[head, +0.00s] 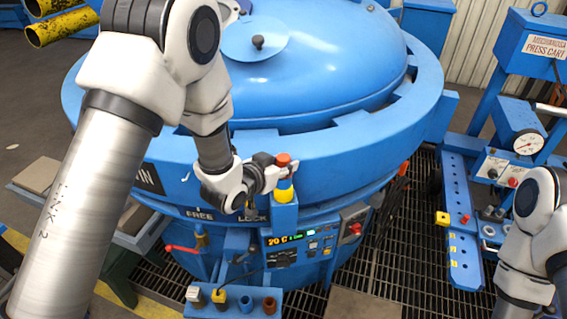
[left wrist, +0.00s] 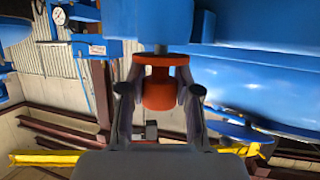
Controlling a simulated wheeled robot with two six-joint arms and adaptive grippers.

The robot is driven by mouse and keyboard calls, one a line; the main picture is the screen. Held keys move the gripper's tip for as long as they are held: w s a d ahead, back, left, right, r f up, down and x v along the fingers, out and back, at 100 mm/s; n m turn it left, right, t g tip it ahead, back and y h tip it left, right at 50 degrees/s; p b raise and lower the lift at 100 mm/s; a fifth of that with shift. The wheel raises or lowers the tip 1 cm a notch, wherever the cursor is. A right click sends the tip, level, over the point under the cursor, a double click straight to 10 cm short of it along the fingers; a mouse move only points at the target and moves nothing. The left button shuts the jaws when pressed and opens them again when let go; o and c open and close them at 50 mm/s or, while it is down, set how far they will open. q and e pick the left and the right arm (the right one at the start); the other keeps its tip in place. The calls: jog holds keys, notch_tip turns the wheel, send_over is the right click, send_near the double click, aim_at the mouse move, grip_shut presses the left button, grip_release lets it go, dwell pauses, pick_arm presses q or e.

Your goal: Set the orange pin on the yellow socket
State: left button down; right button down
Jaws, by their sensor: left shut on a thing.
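The orange pin (head: 283,160) has a broad red-orange head with a dark grey part below it. My left gripper (head: 270,172) comes in from the left and is shut on the pin. In the left wrist view the pin (left wrist: 159,92) sits between the two fingers, its narrow grey end toward the top of the picture. Directly below the pin in the head view, a yellow socket (head: 284,191) stands on a blue block on the furnace front. I cannot tell whether pin and socket touch. My right arm shows at the right edge, but its gripper is out of view.
The blue furnace body (head: 345,165) and its lid (head: 320,60) are close behind the left gripper. Below are a control panel (head: 295,245) and a blue shelf (head: 235,308) with several small coloured pieces. A press cart (head: 465,240) stands at the right.

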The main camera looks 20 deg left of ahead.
pick_arm(q)
jog(key=shift+f+b, duration=0.3)
jog(key=shift+f, duration=0.15)
jog(key=c, duration=1.1)
grip_release()
jog(key=p+v, duration=0.2)
jog(key=v, duration=0.9)
jog(key=shift+p, duration=0.35)
